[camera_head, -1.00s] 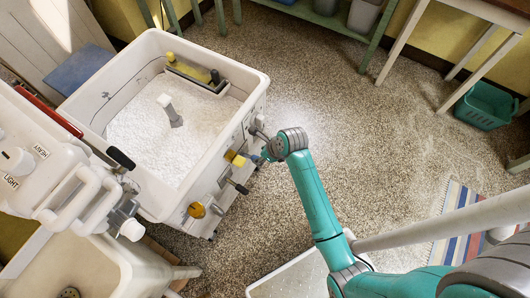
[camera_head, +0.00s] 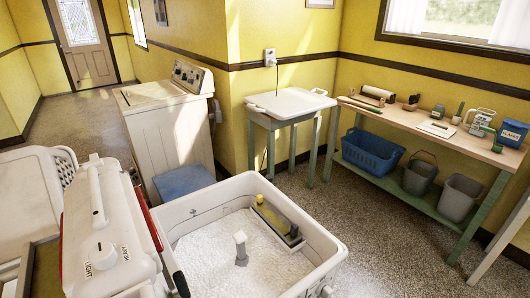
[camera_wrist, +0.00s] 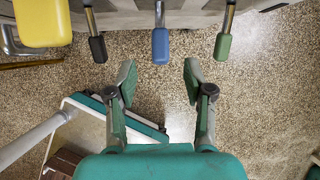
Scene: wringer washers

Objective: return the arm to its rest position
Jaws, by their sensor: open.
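My gripper (camera_wrist: 160,82) shows in the wrist view with its two fingers spread wide apart and nothing between them. Beyond the fingertips, a blue-handled lever (camera_wrist: 160,46) hangs in line with the gap. A black-handled lever (camera_wrist: 97,49) is to its left and a green-handled lever (camera_wrist: 223,47) to its right. The fingers appear apart from all of them. My arm and gripper are out of the head view. There the white washer tub (camera_head: 328,262), holding white suds and a grey post (camera_head: 240,248), stands in front, with the wringer head (camera_head: 103,230) at left.
A yellow part (camera_wrist: 42,22) is at the wrist view's top left. Speckled floor lies below the levers. In the head view, a workbench (camera_head: 425,130) with bins stands right, a white-topped stand (camera_head: 290,103) and a white appliance (camera_head: 168,135) behind the tub.

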